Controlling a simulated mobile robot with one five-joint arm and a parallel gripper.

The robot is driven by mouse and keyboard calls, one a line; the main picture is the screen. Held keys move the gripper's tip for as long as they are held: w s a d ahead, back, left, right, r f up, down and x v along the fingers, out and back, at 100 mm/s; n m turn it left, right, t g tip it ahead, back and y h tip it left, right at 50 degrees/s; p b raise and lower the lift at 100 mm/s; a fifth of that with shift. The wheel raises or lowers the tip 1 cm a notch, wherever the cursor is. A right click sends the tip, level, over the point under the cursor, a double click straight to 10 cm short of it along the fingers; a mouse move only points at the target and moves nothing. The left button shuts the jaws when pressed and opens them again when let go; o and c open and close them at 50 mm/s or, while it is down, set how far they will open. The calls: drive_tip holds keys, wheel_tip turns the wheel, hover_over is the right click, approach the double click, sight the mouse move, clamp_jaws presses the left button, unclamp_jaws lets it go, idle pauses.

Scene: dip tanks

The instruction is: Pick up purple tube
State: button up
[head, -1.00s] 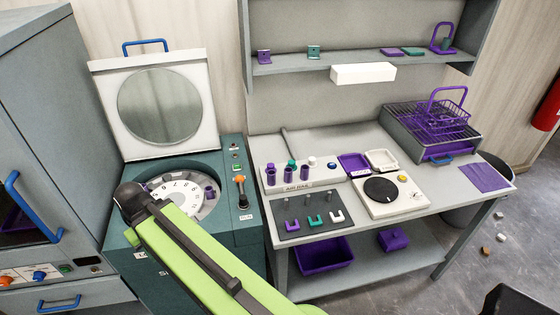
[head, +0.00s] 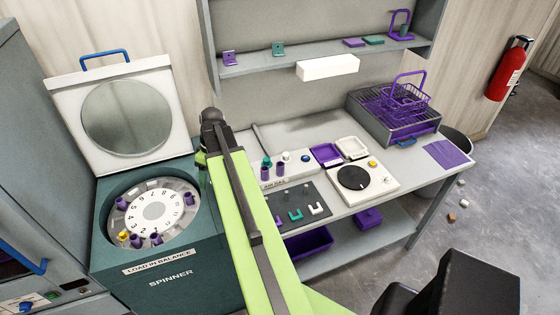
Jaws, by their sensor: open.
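Several purple tubes show. One purple tube (head: 121,203) stands at the left of the spinner's numbered rotor (head: 154,187), and another purple tube (head: 188,198) at its right. Two more, a purple tube (head: 136,240) and a purple tube (head: 156,238), stand at the rotor's front beside a small yellow piece (head: 123,236). My green arm reaches up between spinner and bench and ends in a dark joint. I see no gripper jaws.
The spinner's lid (head: 125,115) is up. The bench (head: 330,205) carries a dark plate with small hooks, a white dial unit (head: 362,188) and a wire basket (head: 397,102). A shelf (head: 320,60) hangs above. Open floor (head: 500,180) lies at the right.

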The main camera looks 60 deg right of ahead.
drive_tip(key=s+d+r+t+p, duration=0.1)
drive_tip(key=s+d+r, duration=0.25)
drive_tip(key=d, duration=0.45)
drive_tip(key=s+d+r+t+p, duration=0.1)
drive_tip(key=s+d+r+p, duration=0.1)
drive_tip(key=s+d, duration=0.45)
drive_tip(key=n+t+p, duration=0.1)
drive_tip(key=n+p, duration=0.1)
approach(281, 165)
drive_tip(key=a+f+b, duration=0.1)
drive_tip(key=b, duration=0.5)
drive_tip(key=w+a+f+b, duration=0.1)
drive_tip(key=f+b, duration=0.1)
drive_tip(key=b, duration=0.4)
drive_tip(key=shift+w+a+f, duration=0.1)
drive_tip(key=shift+a+f, duration=0.05)
drive_tip(key=shift+a, duration=0.05)
drive_tip(key=b+x, duration=0.4)
drive_tip(key=x, duration=0.1)
drive_tip(key=shift+d+f+b, duration=0.15)
drive_tip(key=shift+d+b, duration=0.05)
drive_tip(key=shift+b, duration=0.15)
drive_tip(key=shift+r, duration=0.2)
drive_tip(key=shift+c, duration=0.2)
clamp_jaws()
